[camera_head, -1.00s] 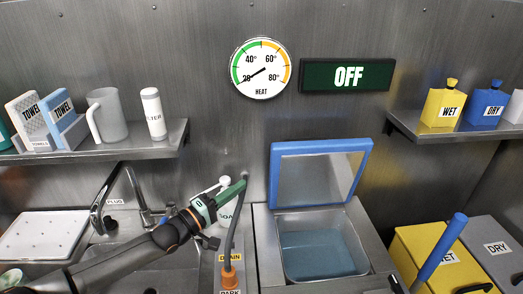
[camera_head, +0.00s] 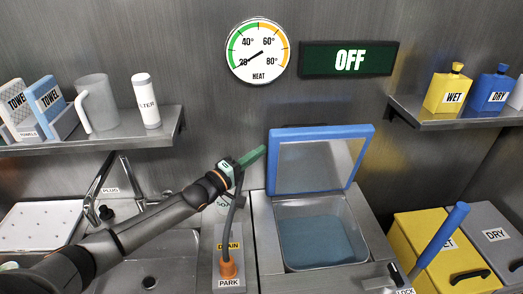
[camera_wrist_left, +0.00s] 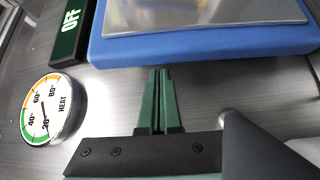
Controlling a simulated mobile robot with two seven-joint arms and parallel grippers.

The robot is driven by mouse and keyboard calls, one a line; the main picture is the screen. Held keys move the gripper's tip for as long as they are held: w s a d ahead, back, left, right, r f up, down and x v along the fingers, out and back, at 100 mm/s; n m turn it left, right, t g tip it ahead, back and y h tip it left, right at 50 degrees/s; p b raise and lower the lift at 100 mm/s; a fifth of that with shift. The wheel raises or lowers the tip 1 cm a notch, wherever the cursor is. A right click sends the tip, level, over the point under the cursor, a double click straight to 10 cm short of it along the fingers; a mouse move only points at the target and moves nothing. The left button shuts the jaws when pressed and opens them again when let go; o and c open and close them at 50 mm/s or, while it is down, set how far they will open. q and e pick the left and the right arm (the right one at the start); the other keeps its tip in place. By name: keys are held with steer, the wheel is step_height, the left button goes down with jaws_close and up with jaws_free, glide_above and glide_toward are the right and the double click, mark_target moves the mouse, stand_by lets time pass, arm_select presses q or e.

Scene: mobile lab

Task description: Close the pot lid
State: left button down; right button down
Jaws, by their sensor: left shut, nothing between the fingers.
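The pot (camera_head: 282,206) is a square metal basin set in the counter, with bluish liquid inside. Its lid (camera_head: 363,160), with a blue rim and a grey inner panel, stands open and upright at the pot's back edge. My left gripper (camera_head: 262,150) has green fingers and is shut and empty. It is just left of the lid's left edge, pointing toward it. In the left wrist view the shut fingertips (camera_wrist_left: 158,72) are close to the lid's blue rim (camera_wrist_left: 200,48); I cannot tell whether they touch. My right gripper is not in view.
A hose with an orange base (camera_head: 228,269) stands left of the pot, near my left arm. Yellow WET (camera_head: 408,232) and grey DRY (camera_head: 503,229) bins stand right. Shelves flank the wall. The display (camera_head: 348,60) reads OFF.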

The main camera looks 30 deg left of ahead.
arm_select(q)
steer(key=shift+x, duration=0.85)
steer(key=s+d+f+m+t+h+b, duration=0.2)
steer(key=s+d+f+m+b, duration=0.3)
steer(key=s, duration=0.4)
steer(key=shift+s+d+m+h+b, duration=0.4)
steer(key=shift+d+m+h, duration=0.3)
steer(key=shift+d+h, duration=0.1)
